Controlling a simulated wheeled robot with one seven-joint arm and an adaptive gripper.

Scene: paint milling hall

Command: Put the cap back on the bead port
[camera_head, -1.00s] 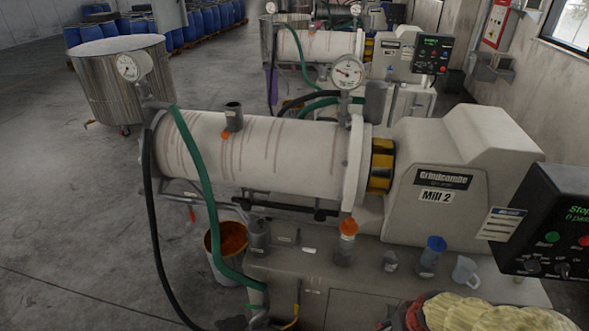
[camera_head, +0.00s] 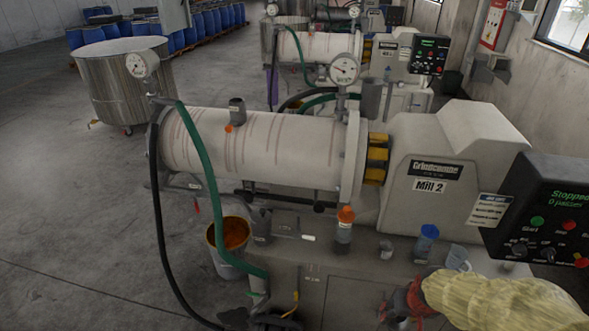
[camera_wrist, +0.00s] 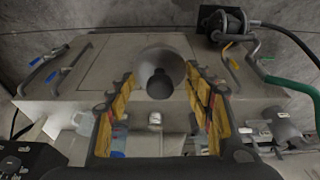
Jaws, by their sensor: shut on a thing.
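The bead port appears to be the short grey upright stub (camera_head: 237,110) on top of the pale mill cylinder (camera_head: 285,150); it is too small to tell the state of its mouth. My gripper (camera_wrist: 160,82) is shut on a grey round piece, which I take for the cap (camera_wrist: 170,60), between yellow-padded fingers in the wrist view. The cap shows a dark round centre. In the head view my gripper (camera_head: 402,306) is low at the right, in front of the mill base and well apart from the port; the cap cannot be made out there.
The mill base top holds an orange-capped bottle (camera_head: 345,230), a blue-capped bottle (camera_head: 427,243) and a clear jug (camera_head: 457,257). A green hose (camera_head: 205,190) and a gauge (camera_head: 344,70) stand by the cylinder. The control panel (camera_head: 540,215) is at right. Open floor lies left.

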